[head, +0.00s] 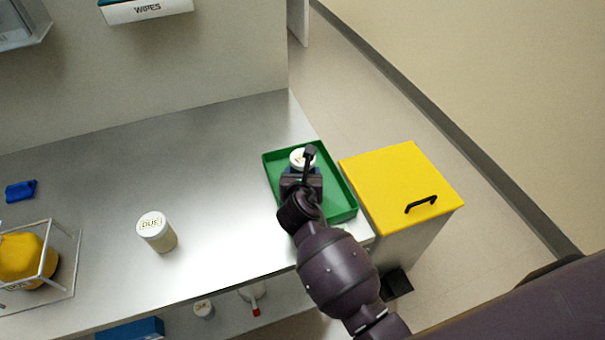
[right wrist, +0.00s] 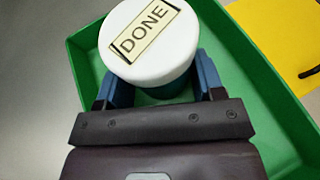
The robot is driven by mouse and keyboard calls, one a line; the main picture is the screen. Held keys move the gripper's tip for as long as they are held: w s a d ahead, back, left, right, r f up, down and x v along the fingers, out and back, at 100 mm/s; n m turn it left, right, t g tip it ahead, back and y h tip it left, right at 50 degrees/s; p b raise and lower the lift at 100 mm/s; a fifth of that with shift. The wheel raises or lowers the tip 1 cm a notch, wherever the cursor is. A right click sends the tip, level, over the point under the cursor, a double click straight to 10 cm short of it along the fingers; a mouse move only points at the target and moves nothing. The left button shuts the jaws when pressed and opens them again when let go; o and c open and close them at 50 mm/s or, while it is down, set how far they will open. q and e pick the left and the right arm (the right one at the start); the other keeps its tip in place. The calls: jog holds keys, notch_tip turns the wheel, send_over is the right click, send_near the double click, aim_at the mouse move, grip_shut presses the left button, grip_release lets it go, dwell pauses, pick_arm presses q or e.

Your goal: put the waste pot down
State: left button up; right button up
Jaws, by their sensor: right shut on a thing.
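A white-lidded pot marked DONE (head: 299,156) is at the green tray (head: 343,207), toward its far left part. In the right wrist view the lid (right wrist: 150,38) faces the camera, and the lower body is mostly hidden. My right gripper (head: 303,166) is shut on this pot, with a blue finger on each side of it (right wrist: 157,82). The pot is inside the tray's outline. I cannot tell whether its base touches the tray floor. My left gripper is not in view.
A white pot marked DUE (head: 157,232) stands on the steel bench (head: 215,165). A yellow-topped bin (head: 400,185) stands right of the tray. A yellow container (head: 24,257) in a clear frame and a blue item (head: 20,191) are at left. The bench's middle is clear.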

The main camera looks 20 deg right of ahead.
jog(key=o, duration=0.9)
jog(key=shift+o, duration=0.5)
jog(key=shift+s+r, duration=0.1)
jog(key=shift+r, duration=0.05)
jog(key=p+v, duration=0.2)
jog(key=v, duration=0.8)
jog(key=shift+s+a+r, duration=0.15)
jog(key=shift+s+r, duration=0.05)
jog(key=shift+s, duration=0.15)
jog(key=shift+s+a+r+p, duration=0.15)
jog(key=shift+s+p, duration=0.15)
jog(key=shift+s, duration=0.05)
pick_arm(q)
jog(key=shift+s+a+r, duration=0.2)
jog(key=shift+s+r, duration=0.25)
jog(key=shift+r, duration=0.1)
pick_arm(e)
jog(key=shift+s, duration=0.1)
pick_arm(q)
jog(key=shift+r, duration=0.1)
